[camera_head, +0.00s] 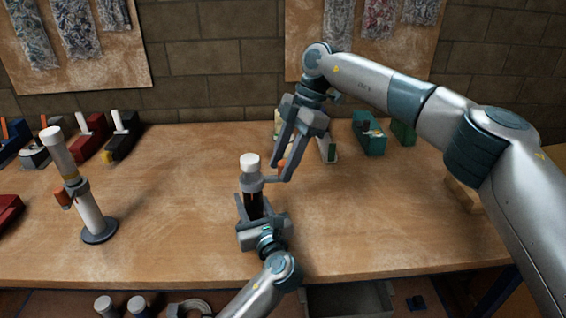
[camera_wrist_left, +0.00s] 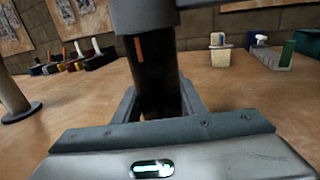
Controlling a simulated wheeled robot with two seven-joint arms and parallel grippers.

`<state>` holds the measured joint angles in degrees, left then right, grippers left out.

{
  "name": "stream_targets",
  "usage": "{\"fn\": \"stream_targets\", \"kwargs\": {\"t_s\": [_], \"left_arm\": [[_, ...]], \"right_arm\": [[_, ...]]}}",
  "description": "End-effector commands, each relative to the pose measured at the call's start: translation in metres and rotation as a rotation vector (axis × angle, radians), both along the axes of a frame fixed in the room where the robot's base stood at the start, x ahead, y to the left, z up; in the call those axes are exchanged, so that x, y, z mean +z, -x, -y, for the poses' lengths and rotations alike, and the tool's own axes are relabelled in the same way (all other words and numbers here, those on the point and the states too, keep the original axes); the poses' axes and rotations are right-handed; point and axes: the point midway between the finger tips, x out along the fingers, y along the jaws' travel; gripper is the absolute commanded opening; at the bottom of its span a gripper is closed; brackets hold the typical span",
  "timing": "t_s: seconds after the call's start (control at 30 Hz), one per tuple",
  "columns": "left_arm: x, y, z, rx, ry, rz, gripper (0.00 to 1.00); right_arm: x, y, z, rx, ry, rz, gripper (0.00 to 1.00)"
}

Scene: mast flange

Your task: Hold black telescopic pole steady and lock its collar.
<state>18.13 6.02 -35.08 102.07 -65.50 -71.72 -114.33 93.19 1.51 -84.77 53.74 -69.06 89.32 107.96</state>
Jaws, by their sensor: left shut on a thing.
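The black telescopic pole (camera_head: 253,206) stands upright near the front middle of the bench. It has a grey collar (camera_head: 251,184) and a white upper tube (camera_head: 250,162). My left gripper (camera_head: 258,222) is shut on the black lower part, below the collar. In the left wrist view the pole (camera_wrist_left: 155,85) stands between its fingers (camera_wrist_left: 158,105), with an orange stripe on its side. My right gripper (camera_head: 281,172) reaches down to the collar's right side. An orange tip (camera_head: 282,163) shows by its fingers; whether they grip it I cannot tell. The pole's foot is hidden.
A white pole with a grey collar (camera_head: 75,185) and orange-tipped lever stands on a round base at the left. Several coloured tools line the back left. A teal block (camera_head: 369,134) and a pale-and-green item (camera_head: 327,148) stand at the back right.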

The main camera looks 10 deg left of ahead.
Motion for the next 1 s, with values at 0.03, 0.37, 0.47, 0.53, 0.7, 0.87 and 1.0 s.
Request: {"fn": "stream_targets", "kwargs": {"t_s": [0.03,0.37,0.47,0.53,0.7,0.87,1.0], "left_arm": [[-0.0004,0.0001,-0.0001,0.000,0.000,-0.001,0.00],[-0.0005,0.0000,0.0000,0.000,0.000,-0.001,0.00],[-0.0005,0.0000,0.0000,0.000,0.000,-0.001,0.00],[-0.0004,0.0000,0.0000,0.000,0.000,-0.001,0.00],[-0.0005,0.0001,0.0001,0.000,0.000,-0.001,0.00],[-0.0004,0.0001,0.0001,0.000,0.000,-0.001,0.00],[-0.0004,0.0000,0.0001,0.000,0.000,-0.001,0.00]], "right_arm": [[-0.0015,0.0004,-0.0004,0.000,0.000,0.000,0.38],[-0.0021,0.0004,-0.0006,0.000,0.001,0.001,0.26],[-0.0020,0.0004,-0.0006,0.000,0.001,0.001,0.02],[-0.0019,0.0003,-0.0006,0.000,0.001,0.001,0.00],[-0.0017,0.0005,-0.0005,-0.004,0.000,0.001,0.00],[-0.0015,0.0020,-0.0001,-0.025,0.001,0.002,0.00],[-0.0015,0.0052,0.0010,-0.073,0.001,0.003,0.00]]}}
